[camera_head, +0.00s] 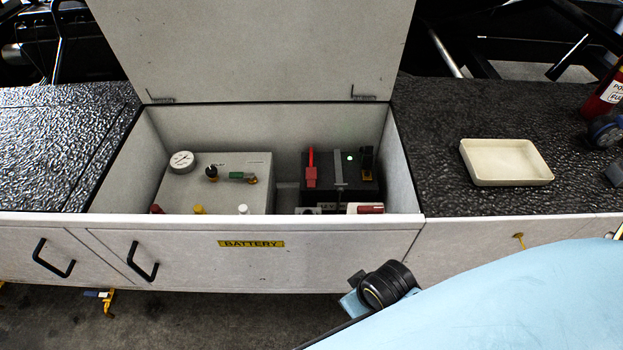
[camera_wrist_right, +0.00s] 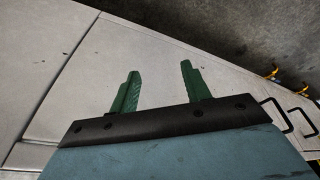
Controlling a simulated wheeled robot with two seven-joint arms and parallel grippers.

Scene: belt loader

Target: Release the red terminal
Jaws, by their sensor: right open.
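The red terminal (camera_head: 311,174) stands on the left part of the black battery (camera_head: 343,194), inside the open battery compartment (camera_head: 252,221). A red cable or lever rises from it. A black terminal (camera_head: 367,158) is on the battery's right side, and a grey strap crosses the battery between them. My right gripper (camera_wrist_right: 158,84) shows in the wrist view with its two green fingers apart and nothing between them. It is over a pale panel and away from the red terminal. The red terminal is not in the wrist view. My left gripper is in neither view.
The raised lid (camera_head: 255,45) stands behind the compartment. A pale box with a gauge (camera_head: 182,161) fills the compartment's left side. A cream tray (camera_head: 506,162) lies on the black textured top at right, near a red extinguisher (camera_head: 605,93). Black handles (camera_head: 143,262) stick out in front.

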